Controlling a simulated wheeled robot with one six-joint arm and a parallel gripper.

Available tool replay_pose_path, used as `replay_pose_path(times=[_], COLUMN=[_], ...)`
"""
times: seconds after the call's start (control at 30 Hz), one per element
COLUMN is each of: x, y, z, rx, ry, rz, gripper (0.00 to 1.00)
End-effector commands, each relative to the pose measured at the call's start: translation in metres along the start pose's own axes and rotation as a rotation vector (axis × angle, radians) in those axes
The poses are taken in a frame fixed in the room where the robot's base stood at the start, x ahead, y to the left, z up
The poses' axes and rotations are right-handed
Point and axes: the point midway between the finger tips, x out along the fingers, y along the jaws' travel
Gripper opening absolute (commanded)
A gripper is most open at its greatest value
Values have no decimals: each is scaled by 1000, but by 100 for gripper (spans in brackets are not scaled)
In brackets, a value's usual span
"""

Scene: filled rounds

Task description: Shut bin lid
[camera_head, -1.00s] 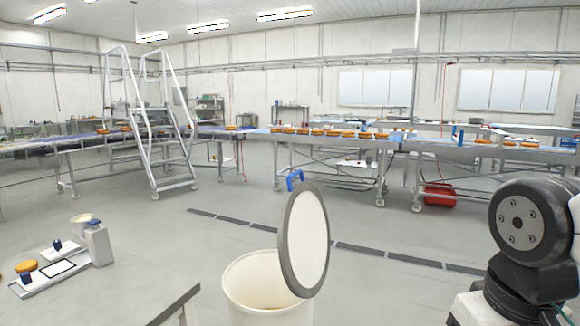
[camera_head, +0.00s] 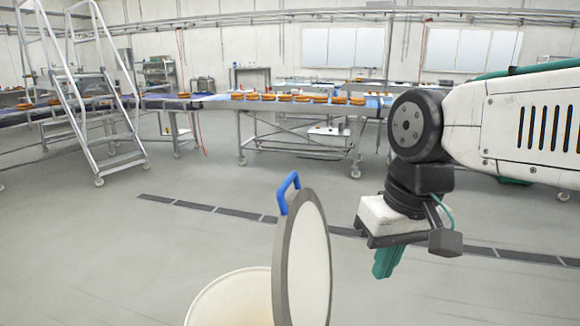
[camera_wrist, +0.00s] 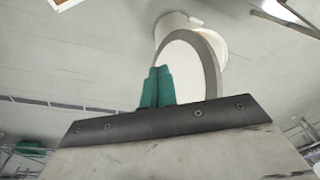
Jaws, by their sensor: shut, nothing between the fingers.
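The round bin lid (camera_head: 312,262) stands upright, open, at the right side of the bin in the head view. It has a grey rim, a white inner face and a blue handle (camera_head: 287,190) at its top. The cream bin (camera_head: 228,300) is below it, partly cut off by the frame edge. My gripper (camera_head: 383,268), with green fingers, is shut and empty, to the right of the lid and apart from it. In the wrist view the gripper (camera_wrist: 157,88) shows in front of the lid (camera_wrist: 207,55), with the bin (camera_wrist: 180,25) beyond.
A conveyor table (camera_head: 300,104) with orange rounds runs along the back. A metal step ladder (camera_head: 95,100) stands at the back left. A dark floor drain strip (camera_head: 195,207) crosses the floor behind the bin. The floor around the bin is open.

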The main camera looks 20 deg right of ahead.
Motion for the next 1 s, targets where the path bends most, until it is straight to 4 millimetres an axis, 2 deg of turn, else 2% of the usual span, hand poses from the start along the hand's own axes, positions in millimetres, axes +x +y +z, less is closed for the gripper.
replay_pose_path(times=[0.13, 0.3, 0.43, 0.53, 0.67, 0.77, 1.0], x=[-36, -72, -90, -98, -98, -88, -44], y=[-6, 4, 18, 25, 26, 20, 0], z=[-72, -161, -211, -233, -244, -246, -254], rx=[186, 387, 491, 534, 552, 552, 549], ry=[9, 35, 58, 70, 75, 72, 69], rz=[-139, -311, -410, -455, -478, -480, -477], gripper=[0, 0, 0, 0, 0, 0, 0])
